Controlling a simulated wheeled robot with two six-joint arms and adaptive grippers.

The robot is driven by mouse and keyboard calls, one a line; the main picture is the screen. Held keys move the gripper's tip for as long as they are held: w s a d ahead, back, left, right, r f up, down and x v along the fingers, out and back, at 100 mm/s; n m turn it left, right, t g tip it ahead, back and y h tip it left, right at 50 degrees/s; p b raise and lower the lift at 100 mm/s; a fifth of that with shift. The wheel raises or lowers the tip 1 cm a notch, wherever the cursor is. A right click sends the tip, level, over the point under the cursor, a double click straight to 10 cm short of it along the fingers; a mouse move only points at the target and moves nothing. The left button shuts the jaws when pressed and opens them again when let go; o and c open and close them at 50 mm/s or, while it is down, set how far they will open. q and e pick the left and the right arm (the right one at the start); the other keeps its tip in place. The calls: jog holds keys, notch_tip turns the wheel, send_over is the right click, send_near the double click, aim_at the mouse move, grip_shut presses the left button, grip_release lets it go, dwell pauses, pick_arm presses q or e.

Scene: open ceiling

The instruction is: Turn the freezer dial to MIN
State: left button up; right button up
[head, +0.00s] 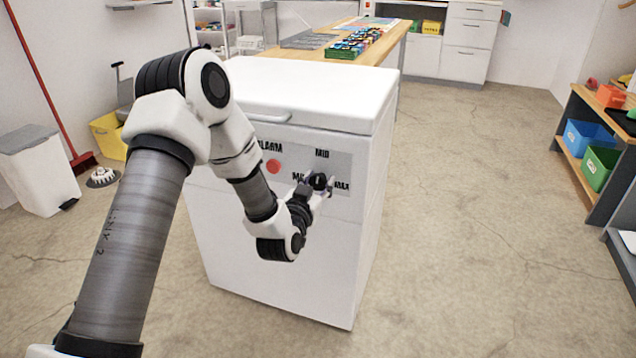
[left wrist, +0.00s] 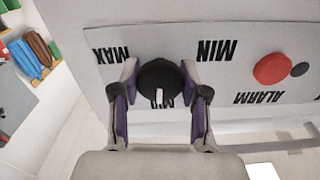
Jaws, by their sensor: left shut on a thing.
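The white chest freezer (head: 255,290) stands in front of me with a grey panel on its front. My left gripper (head: 318,184) is shut on the black round dial (head: 320,180), one finger on each side. The left wrist view shows the panel upside down: the dial (left wrist: 157,78) sits between the purple-lined fingers of the left gripper (left wrist: 160,100). The dial's white mark (left wrist: 158,97) is toward the MID label, which the fingers partly hide. The MIN label (left wrist: 216,50) and MAX label (left wrist: 112,55) are on either side. My right gripper is not in view.
A red button (head: 274,166) by the ALARM label is left of the dial in the head view. A long wooden table (head: 372,40) stands behind the freezer. A shelf (head: 580,110) with bins is at the right. Open floor lies right of the freezer.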

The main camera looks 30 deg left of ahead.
pick_arm(q)
jog(key=shift+n, duration=0.4)
jog(key=n, duration=0.4)
jog(key=shift+n, duration=0.3)
jog(key=n+b, duration=0.1)
jog(key=n, duration=0.4)
jog(key=n+b, duration=0.1)
jog(key=n, duration=0.4)
jog(key=shift+n+b, duration=0.3)
jog(key=shift+n, duration=0.1)
jog(key=n+b, duration=0.1)
jog(key=n, duration=0.3)
jog(key=shift+n+b, duration=0.3)
jog(key=shift+n, duration=0.1)
jog(key=o, duration=1.1)
jog(key=shift+o, duration=0.2)
